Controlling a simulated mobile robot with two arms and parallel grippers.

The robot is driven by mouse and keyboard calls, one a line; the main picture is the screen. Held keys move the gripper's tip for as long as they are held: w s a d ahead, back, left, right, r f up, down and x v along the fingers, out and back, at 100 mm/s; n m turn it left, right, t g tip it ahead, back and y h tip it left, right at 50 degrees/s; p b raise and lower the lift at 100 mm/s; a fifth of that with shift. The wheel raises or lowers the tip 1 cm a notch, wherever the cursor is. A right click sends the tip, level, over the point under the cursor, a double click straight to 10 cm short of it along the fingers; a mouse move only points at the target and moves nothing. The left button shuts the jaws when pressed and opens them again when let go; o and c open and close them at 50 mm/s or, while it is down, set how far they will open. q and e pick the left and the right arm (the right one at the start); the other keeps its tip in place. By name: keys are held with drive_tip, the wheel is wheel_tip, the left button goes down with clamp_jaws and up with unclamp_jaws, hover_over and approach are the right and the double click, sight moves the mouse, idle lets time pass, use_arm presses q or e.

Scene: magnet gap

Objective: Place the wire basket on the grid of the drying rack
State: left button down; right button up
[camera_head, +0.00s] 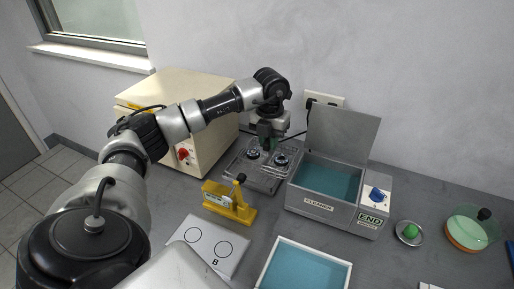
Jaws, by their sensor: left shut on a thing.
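My left gripper (267,142) reaches down over the metal drying rack (262,184) at the back middle of the bench. It is shut on the wire basket (268,156), whose thin wires are hard to make out against the rack. Two small round dark parts with shiny rims show there, one on each side of the fingertips. The basket looks to be at or just above the rack's grid; I cannot tell whether it touches. The fingers hide part of it. My right gripper is not in view.
Right of the rack stands an open grey cleaner tank (318,207) with blue liquid and a raised lid (342,133). A cream oven-like box (178,98) stands behind left. A yellow fixture (228,205), a white two-circle card (207,248) and a blue tray (270,282) lie in front.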

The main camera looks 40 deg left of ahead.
sight(256, 144)
use_arm(q)
drive_tip(key=w+a+f, duration=0.1)
drive_tip(key=a, duration=0.1)
drive_tip(key=w+a+f+p, duration=0.1)
drive_tip(key=a+f, duration=0.1)
drive_tip(key=a, duration=0.1)
drive_tip(key=w+a+f, duration=0.1)
drive_tip(key=a, duration=0.1)
drive_tip(key=shift+a+f+p, duration=0.2)
drive_tip(key=shift+f+p, duration=0.15)
drive_tip(key=shift+f, duration=0.05)
wheel_tip(256, 144, down, 4)
drive_tip(key=shift+f+p, duration=0.1)
drive_tip(key=shift+p, duration=0.6)
drive_tip(key=c, duration=1.1)
unclamp_jaws()
drive_tip(key=shift+s, duration=0.1)
drive_tip(key=shift+o, duration=0.2)
wheel_tip(256, 144, up, 11)
drive_tip(key=b, duration=0.3)
drive_tip(key=shift+a+r, duration=0.1)
drive_tip(key=shift+r, duration=0.5)
